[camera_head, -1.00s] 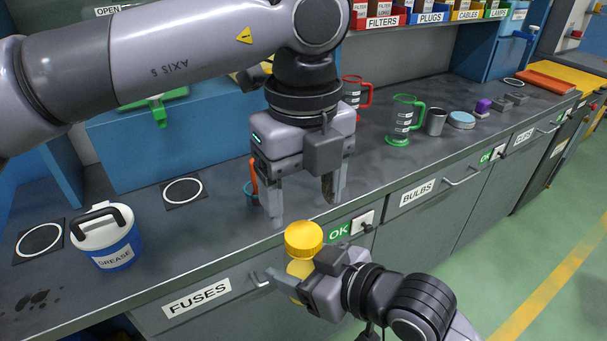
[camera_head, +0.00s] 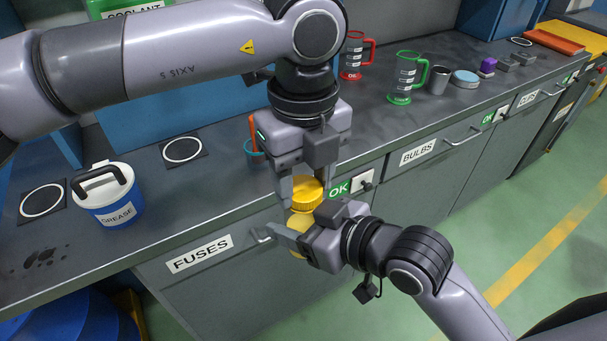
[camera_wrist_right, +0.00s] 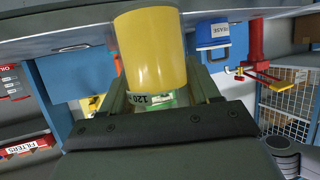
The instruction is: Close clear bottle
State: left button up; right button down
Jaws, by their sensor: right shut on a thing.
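The bottle with a yellow screw cap (camera_head: 307,193) is held upright in front of the counter edge, with its yellow body (camera_head: 299,222) below the cap. In the right wrist view the bottle (camera_wrist_right: 148,48) is a large yellow cylinder between the fingers. My right gripper (camera_head: 292,236) is shut on the bottle's body. My left gripper (camera_head: 305,190) points down from above, with a finger beside the cap on either side. Whether those fingers touch the cap is unclear. The bottle's neck is hidden, so I cannot tell how the cap sits on it.
The counter edge and the FUSES drawer (camera_head: 200,254) are close behind the bottle. A grease tub (camera_head: 112,200) stands at the left. Red (camera_head: 352,58) and green (camera_head: 405,80) jugs and a grey cup (camera_head: 437,80) stand farther back. The floor at the right is clear.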

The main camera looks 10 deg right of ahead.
pick_arm(q)
jog(key=o, duration=1.2)
jog(key=shift+c, duration=0.2)
jog(key=shift+r, duration=2.3)
jog(key=shift+r, duration=0.1)
jog(key=shift+c, duration=0.3)
notch_tip(320, 180, up, 3)
jog(key=shift+r, duration=0.15)
jog(key=shift+f, duration=4.05)
